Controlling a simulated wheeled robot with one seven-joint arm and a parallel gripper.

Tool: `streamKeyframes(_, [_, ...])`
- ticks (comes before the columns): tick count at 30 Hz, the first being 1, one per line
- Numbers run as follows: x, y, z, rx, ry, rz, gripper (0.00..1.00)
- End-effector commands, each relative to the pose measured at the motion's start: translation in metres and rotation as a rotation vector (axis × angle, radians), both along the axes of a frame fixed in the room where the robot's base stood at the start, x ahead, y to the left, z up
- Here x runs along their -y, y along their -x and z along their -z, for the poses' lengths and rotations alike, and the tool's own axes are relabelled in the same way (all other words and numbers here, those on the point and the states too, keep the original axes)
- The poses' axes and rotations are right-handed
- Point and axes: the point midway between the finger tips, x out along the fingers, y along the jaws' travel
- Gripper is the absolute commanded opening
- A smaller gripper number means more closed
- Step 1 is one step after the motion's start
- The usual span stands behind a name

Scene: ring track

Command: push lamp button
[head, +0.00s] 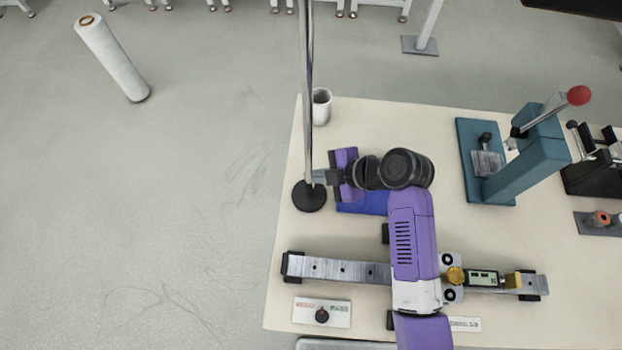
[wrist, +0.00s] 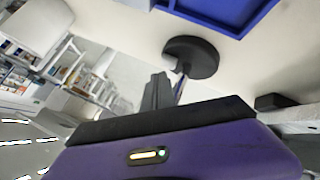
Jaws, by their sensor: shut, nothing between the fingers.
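The lamp has a round black base (head: 309,197) near the left edge of the table and a tall chrome pole (head: 306,90) that runs out of the top of the head view. In the wrist view the black base (wrist: 192,58) shows beyond my fingers, with a short piece of pole beside them. My gripper (head: 318,177) is shut and empty, held sideways with its tips right at the lower pole. I cannot tell whether they touch it. The tips also show in the wrist view (wrist: 157,90). I cannot make out a button, and the lamp's head is out of view.
A blue tray (head: 368,204) lies under my gripper, partly hidden. A white cup (head: 321,106) stands behind the pole. A teal press (head: 525,160) stands at right. The table's left edge is close to the lamp.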

Motion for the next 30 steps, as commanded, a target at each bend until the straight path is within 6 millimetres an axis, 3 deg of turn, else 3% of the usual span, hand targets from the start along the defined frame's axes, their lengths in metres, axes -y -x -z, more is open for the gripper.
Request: streamKeyframes(30, [0.0001,0.0,0.0092,0.0,0.0,0.0,0.0])
